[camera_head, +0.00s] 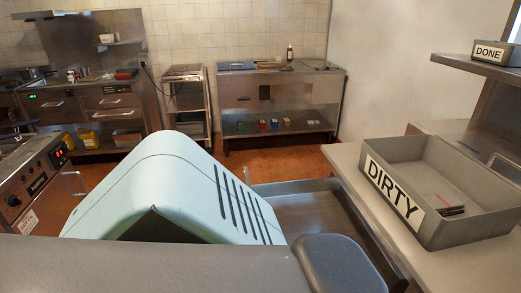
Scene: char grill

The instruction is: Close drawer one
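An open metal drawer (318,212) sticks out on the left side of the right-hand counter. Its shallow inside looks empty, and its near part is hidden. I see no number on it, so I cannot tell if it is drawer one. Two more drawer fronts, a left one (52,107) and a right one (110,101), look shut in the steel cabinet at the back left. Neither of my grippers shows in this view.
A grey bin marked DIRTY (398,195) stands on the right counter (352,165) with a few flat dark items inside. A bin marked DONE (489,53) sits on a shelf above. A steel table (281,90) stands at the back. Some red floor (290,162) is clear before it.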

